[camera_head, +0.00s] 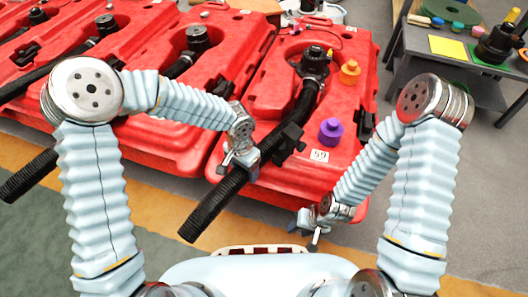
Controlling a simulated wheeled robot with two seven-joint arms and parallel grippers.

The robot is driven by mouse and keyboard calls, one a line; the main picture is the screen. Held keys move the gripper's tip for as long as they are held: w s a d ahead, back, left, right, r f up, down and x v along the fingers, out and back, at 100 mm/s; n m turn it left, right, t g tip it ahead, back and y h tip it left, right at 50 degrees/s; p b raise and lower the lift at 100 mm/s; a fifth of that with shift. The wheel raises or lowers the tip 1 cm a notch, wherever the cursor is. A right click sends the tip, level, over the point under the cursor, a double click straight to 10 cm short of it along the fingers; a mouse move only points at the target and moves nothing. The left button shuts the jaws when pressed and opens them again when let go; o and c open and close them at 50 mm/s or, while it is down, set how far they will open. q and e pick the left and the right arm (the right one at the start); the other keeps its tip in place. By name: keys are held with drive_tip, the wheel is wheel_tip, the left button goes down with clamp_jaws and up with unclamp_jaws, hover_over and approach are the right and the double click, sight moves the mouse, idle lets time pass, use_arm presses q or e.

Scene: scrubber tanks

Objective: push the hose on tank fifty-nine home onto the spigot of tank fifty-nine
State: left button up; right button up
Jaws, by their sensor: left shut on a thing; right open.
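Tank fifty-nine (352,110) is the red tank at the right, with a white "59" label (319,156). Its black hose (210,205) runs from the black fitting (314,62) on top, down over the front edge, to a ribbed free end at lower left. The spigot is not clearly told apart from this fitting, and I cannot tell how far the hose sits on it. My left gripper (241,165) is shut on the hose near the tank's front edge. My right gripper (314,238) is open and empty, low in front of the tank.
A black clamp-like block (289,138) sits by the hose. A purple knob (330,131) and an orange knob (349,72) stand on the tank. More red tanks (135,45) with hoses line the left. A grey table (462,75) with small items stands at right. Grey floor between is clear.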

use_arm(q)
drive_tip(key=shift+w+d+r, duration=0.1)
drive_tip(key=shift+w+d, duration=0.15)
drive_tip(key=shift+w, duration=0.35)
idle(0.7)
drive_tip(key=o, duration=1.3)
drive_tip(key=shift+o, duration=0.2)
drive_tip(key=shift+a+r+p, duration=0.1)
drive_tip(key=shift+r+p, duration=2.05)
drive_tip(key=shift+r, duration=1.25)
